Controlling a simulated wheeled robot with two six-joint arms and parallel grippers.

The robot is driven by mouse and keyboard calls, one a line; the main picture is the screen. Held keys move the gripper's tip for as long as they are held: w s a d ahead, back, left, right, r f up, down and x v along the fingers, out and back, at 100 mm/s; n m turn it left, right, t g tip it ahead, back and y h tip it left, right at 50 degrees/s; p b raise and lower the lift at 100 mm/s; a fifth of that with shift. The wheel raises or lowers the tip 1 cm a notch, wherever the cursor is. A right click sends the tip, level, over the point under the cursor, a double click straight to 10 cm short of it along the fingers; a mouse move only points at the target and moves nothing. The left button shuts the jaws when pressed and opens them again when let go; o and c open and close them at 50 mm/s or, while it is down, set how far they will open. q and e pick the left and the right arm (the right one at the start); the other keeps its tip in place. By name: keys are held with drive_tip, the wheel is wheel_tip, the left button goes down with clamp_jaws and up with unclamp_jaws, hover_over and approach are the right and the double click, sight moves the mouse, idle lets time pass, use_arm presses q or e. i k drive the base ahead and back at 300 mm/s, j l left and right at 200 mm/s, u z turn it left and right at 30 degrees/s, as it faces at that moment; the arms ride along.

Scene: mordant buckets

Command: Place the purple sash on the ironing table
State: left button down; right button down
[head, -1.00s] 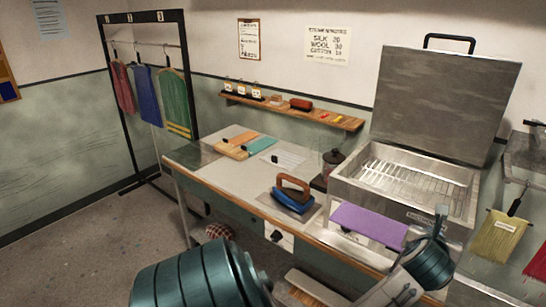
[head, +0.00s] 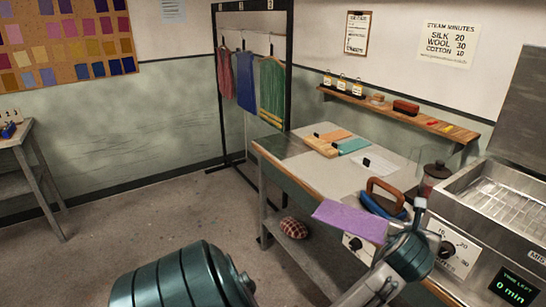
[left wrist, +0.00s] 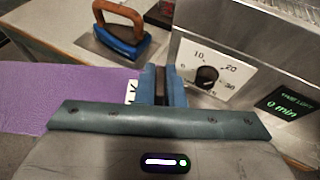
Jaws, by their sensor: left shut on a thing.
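My left gripper (head: 392,238) is shut on the purple sash (head: 350,221). The sash sticks out flat to the left of the jaws, by the front edge of the ironing table (head: 315,182). It covers part of that edge in the head view; I cannot tell whether it touches. In the left wrist view the sash (left wrist: 95,95) lies left of the blue fingers (left wrist: 160,88), with a small white tag by them. The blue iron (head: 383,203) with a brown handle stands on the table just behind the sash. My right gripper is not in view.
The metal steamer (head: 500,210) with a dial and timer stands at the right. A dark jar (head: 433,178) is beside it. Orange (head: 327,143) and teal (head: 352,146) pieces and a white card (head: 374,165) lie on the table. The table's left front part is bare.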

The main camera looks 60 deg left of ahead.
sight(323, 169)
drive_tip(key=i+j+u, duration=0.5)
drive_tip(key=i+u, duration=0.15)
drive_tip(key=i, duration=0.2)
drive_tip(key=i+j+u, duration=0.1)
drive_tip(key=i+u, duration=0.25)
drive_tip(key=i, duration=0.4)
